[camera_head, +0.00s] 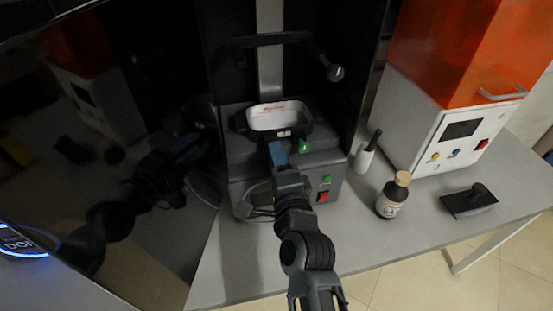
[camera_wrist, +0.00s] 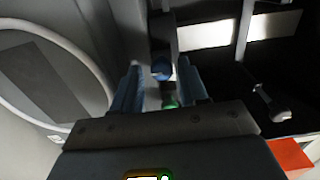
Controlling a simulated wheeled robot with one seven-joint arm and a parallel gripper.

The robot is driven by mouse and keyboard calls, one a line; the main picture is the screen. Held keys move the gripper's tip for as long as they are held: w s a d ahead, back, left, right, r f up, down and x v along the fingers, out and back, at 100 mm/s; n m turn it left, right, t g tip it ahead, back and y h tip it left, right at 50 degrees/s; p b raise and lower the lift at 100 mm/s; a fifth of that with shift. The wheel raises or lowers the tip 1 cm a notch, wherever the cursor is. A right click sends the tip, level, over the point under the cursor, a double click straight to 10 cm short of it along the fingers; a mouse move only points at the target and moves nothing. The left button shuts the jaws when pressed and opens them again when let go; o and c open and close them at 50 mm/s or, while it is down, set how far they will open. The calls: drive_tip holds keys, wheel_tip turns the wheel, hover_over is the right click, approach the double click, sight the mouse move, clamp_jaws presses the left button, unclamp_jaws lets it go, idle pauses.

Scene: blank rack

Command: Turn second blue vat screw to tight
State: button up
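The black printer holds a vat (camera_head: 280,130) with a white inside, seen in the head view. A green knob (camera_head: 303,146) shows at the vat's front right. My gripper (camera_head: 277,148) is at the vat's front, left of that knob, and hides what lies behind it. In the wrist view my gripper (camera_wrist: 160,72) has its two blue-grey fingers apart. A round blue screw head (camera_wrist: 161,68) shows in the gap near the fingertips, with no clear contact. Something green (camera_wrist: 170,102) shows lower in the gap. I cannot tell how tight the screw is.
A build arm with a round knob (camera_head: 335,72) hangs above the vat. A white bottle (camera_head: 364,157), a brown bottle (camera_head: 390,200), a black scraper-like tool (camera_head: 468,202) and an orange-topped machine (camera_head: 440,130) stand to the right. A dark open door fills the left.

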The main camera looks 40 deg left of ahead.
drive_tip(key=shift+o, duration=0.6)
drive_tip(key=v, duration=0.7)
drive_tip(key=shift+s+d+b, duration=0.25)
drive_tip(key=shift+s+b, duration=0.05)
drive_tip(key=shift+b, duration=0.15)
drive_tip(key=shift+d, duration=0.1)
drive_tip(key=s+d+f+n+t+h, duration=0.15)
drive_tip(key=s+d, duration=0.25)
drive_tip(key=d, duration=0.5)
drive_tip(key=s+d+f+t+h, duration=0.1)
drive_tip(key=s+d+f+h, duration=0.2)
drive_tip(key=d, duration=0.6)
drive_tip(key=s+d+f+n+t+h, duration=0.1)
drive_tip(key=s+d+f+h, duration=0.25)
drive_tip(key=d, duration=0.45)
drive_tip(key=s+d+r+n+h, duration=0.2)
drive_tip(key=s+d+r, duration=0.3)
drive_tip(key=s, duration=0.5)
drive_tip(key=s+d+r+n+h, duration=0.3)
drive_tip(key=s+d+r, duration=0.2)
drive_tip(key=s+d, duration=0.5)
drive_tip(key=shift+d+r+h+b, duration=0.25)
drive_tip(key=shift+r+h+b, duration=0.05)
drive_tip(key=shift+r+h, duration=0.1)
